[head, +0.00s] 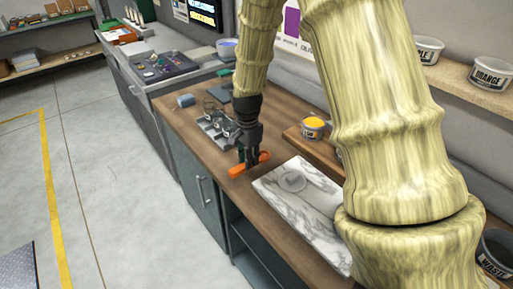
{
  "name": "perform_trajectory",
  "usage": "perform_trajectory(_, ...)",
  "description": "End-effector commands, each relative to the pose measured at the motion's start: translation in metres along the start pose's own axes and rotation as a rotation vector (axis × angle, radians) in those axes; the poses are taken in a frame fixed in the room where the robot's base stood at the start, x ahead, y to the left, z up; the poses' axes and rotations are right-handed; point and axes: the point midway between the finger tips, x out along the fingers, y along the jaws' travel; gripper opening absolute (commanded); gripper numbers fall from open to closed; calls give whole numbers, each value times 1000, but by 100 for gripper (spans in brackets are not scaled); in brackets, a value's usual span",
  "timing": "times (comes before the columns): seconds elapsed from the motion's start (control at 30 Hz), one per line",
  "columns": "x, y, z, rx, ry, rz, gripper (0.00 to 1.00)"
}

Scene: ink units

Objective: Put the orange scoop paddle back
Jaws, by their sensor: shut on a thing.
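The orange scoop paddle (239,171) is at the wooden counter, left of the marble slab. My gripper (249,160) points down and is shut on the paddle. Orange shows on both sides of the dark fingers. I cannot tell whether the paddle touches the counter or is just above it. A tub with orange contents (313,126) stands on a raised wooden board to the right of my gripper. A grey rack (217,129) with several slots lies behind and left of my gripper, partly hidden by it.
A marble slab (305,207) with a small round clear item (292,181) lies on the counter. A blue block (185,101) is farther back. A WASTE bin (495,254) is at lower right. My arm hides much of the right side.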

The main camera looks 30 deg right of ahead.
Motion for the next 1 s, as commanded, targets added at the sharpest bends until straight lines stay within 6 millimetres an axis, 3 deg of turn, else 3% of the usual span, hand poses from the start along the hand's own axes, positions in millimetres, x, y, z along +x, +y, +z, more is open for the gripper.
perform_trajectory(0.3, 3, -38, -53, 2, -1, -1, 0)
perform_trajectory(0.5, 7, -54, -74, 0, -1, 0, 0)
perform_trajectory(0.77, 14, -57, -78, 0, 0, 1, 0)
perform_trajectory(1.0, 36, -56, -78, 1, -1, 2, 0)
